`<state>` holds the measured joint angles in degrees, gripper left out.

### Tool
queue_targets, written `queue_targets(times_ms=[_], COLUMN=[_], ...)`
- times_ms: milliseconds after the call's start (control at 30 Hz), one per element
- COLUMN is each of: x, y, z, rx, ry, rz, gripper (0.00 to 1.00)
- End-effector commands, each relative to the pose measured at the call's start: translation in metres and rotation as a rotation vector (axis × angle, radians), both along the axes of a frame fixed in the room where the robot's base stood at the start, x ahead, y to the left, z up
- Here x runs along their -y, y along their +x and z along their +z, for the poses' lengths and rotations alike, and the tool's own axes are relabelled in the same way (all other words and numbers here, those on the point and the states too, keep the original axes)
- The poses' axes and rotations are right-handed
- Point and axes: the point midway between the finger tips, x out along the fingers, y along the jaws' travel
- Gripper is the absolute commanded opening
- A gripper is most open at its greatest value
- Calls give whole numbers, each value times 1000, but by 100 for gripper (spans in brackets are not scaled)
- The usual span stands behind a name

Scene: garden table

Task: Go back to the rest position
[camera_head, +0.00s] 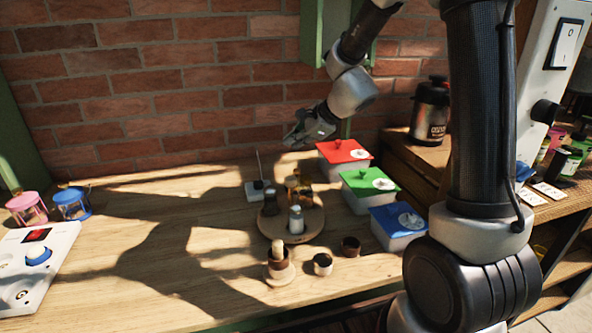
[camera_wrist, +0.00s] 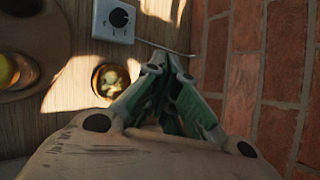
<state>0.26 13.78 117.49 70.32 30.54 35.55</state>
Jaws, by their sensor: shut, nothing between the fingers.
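My gripper (camera_head: 300,138) is in the air above the back of the wooden table (camera_head: 140,275), close to the brick wall and left of the red-lidded box. In the wrist view my gripper (camera_wrist: 165,62) points along the line between table and wall. Its fingers meet at the tips, with nothing between them.
A round wooden tray (camera_head: 272,236) with shakers and bottles stands below my gripper. Boxes with red (camera_head: 343,151), green (camera_head: 367,183) and blue (camera_head: 398,220) lids stand to the right. Small cups stand in front. A small dial box (camera_wrist: 114,20) lies near the wall (camera_wrist: 265,80).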

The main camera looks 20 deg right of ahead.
Motion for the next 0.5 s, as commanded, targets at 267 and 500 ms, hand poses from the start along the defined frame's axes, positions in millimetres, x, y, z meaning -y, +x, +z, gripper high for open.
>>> queue_targets(times_ms=[267, 500], x=[0, 1], y=[0, -7], z=[0, 6], rx=[0, 13], ry=[0, -17], rz=[0, 28], gripper=[0, 0])
